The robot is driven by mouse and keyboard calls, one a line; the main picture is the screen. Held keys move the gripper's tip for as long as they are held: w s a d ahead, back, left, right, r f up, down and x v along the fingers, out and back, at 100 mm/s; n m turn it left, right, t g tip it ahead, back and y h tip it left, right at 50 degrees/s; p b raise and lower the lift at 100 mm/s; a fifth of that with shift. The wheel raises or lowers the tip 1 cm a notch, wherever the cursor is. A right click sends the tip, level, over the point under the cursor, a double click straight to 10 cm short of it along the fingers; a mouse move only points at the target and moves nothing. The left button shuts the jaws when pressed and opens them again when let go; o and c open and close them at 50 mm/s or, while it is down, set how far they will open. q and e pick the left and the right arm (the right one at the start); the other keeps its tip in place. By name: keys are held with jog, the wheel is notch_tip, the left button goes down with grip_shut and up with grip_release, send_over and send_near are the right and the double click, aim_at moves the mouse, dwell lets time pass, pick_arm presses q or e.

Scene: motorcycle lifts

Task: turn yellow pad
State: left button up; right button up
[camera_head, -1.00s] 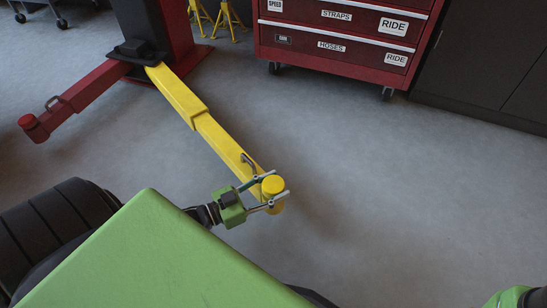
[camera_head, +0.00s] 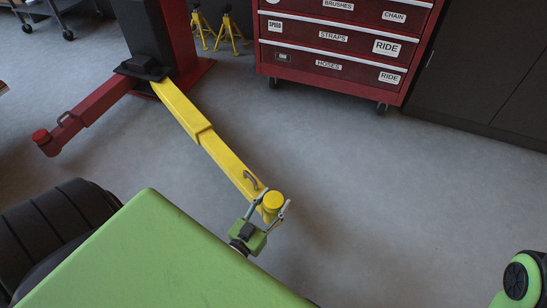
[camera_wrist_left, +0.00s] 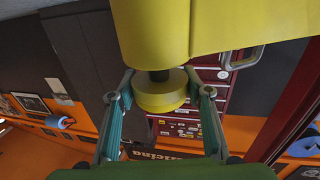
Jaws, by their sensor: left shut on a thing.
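The round yellow pad (camera_head: 273,200) sits at the near end of the yellow lift arm (camera_head: 222,150). My left gripper (camera_head: 271,205) reaches it from the near side, with one finger on each side of the pad, and is shut on it. In the left wrist view the pad (camera_wrist_left: 160,97) hangs on a dark short stem under the yellow arm (camera_wrist_left: 155,35), between my two fingers. Any markings on the pad are not visible. My right gripper is out of view; only a green and black part of my right arm shows at the lower right.
A red lift arm (camera_head: 85,112) with its own red pad (camera_head: 41,137) extends left from the dark red lift post (camera_head: 155,30). A red tool cabinet (camera_head: 340,50) stands at the back, with yellow stands (camera_head: 232,35) beside it. The grey floor right of the pad is clear.

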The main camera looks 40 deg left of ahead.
aim_at(273, 199)
pick_arm(q)
jog(key=shift+s+f, duration=0.1)
jog(key=shift+f, duration=0.3)
jog(key=o, duration=1.1)
jog(key=shift+r, duration=0.1)
jog(key=shift+r, duration=0.1)
jog(key=shift+r, duration=4.9)
